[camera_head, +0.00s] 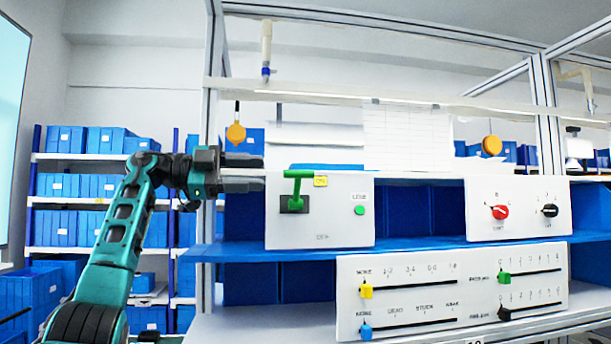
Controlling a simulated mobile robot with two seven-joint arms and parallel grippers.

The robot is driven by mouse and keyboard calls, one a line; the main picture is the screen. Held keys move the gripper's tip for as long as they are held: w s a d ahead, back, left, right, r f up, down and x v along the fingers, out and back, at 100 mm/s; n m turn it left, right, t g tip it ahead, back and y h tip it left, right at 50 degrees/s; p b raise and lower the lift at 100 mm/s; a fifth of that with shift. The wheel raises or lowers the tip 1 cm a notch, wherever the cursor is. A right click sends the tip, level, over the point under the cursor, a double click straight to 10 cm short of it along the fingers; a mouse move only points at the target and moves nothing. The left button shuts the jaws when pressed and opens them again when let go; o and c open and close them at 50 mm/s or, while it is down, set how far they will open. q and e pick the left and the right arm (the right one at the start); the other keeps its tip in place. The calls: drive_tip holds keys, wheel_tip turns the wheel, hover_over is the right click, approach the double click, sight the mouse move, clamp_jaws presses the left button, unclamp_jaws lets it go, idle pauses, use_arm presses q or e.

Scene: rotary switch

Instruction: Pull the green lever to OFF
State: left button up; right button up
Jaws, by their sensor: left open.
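The green lever (297,187) is on a white panel (340,228) on the shelf. Its stem rises from a dark slot, and its green crossbar is at the top, beside a yellow tag (320,181) that seems to read ON. A faint label near the panel's bottom edge is too small to read surely. My left gripper (260,173) comes in from the left at the crossbar's height. My right gripper is out of view.
A green button (360,210) is on the same panel. To the right, another panel (520,225) has a red knob (499,212) and a black knob (549,210). A slider panel (400,303) stands below. An orange disc (235,133) hangs above my left gripper.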

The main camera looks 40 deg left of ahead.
sight(295, 173)
use_arm(q)
drive_tip(key=x, duration=1.1)
drive_tip(key=shift+w+d+f, duration=0.1)
drive_tip(key=shift+w, duration=0.1)
drive_tip(key=shift+c, duration=0.2)
clamp_jaws()
